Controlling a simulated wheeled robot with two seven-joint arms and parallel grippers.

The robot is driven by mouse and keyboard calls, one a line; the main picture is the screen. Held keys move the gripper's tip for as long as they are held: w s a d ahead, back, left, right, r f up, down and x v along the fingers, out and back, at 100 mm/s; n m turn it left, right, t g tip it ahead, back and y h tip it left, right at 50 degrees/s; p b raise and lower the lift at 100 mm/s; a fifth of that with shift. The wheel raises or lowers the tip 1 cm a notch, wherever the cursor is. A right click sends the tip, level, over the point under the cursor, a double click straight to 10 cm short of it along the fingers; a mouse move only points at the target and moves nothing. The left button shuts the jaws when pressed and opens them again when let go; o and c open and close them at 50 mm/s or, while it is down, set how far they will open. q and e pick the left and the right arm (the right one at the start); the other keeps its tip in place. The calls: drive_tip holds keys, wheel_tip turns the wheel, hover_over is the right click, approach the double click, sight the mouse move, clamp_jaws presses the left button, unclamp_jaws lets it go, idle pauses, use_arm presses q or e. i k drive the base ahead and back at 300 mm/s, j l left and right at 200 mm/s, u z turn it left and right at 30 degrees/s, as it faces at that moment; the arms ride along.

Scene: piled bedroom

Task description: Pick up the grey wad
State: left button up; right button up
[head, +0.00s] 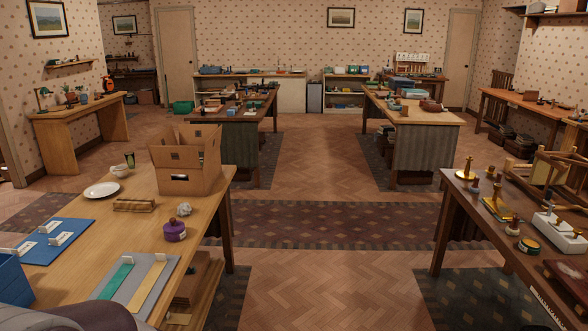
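The grey wad (184,209), a small crumpled pale grey lump, lies on the wooden table (85,215) at the left in the head view. It sits near the table's right edge, in front of the open cardboard box (186,165) and just behind a purple round pot (175,232). It appears apart from both and nothing covers it. Neither of my grippers shows in this view.
A wooden block (134,205), white plate (102,190), blue mat (52,240) and grey board with coloured strips (138,279) share the table. Another cluttered table (455,197) stands at the right. The floor between (325,275) is clear, with a patterned rug (340,223).

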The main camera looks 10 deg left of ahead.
sight(184, 208)
drive_tip(key=i+u, duration=0.1)
drive_tip(key=i, duration=0.75)
drive_tip(key=i+l, duration=0.1)
drive_tip(key=i, duration=0.7)
drive_tip(key=i+l+u, duration=0.15)
drive_tip(key=i, duration=0.7)
drive_tip(key=i+u, duration=0.35)
drive_tip(key=i, duration=0.35)
drive_tip(key=i+l+u, duration=0.2)
drive_tip(key=i+u, duration=0.15)
drive_tip(key=i, duration=0.3)
drive_tip(key=i+j+u, duration=0.15)
drive_tip(key=u, duration=0.2)
drive_tip(key=i+u, duration=0.75)
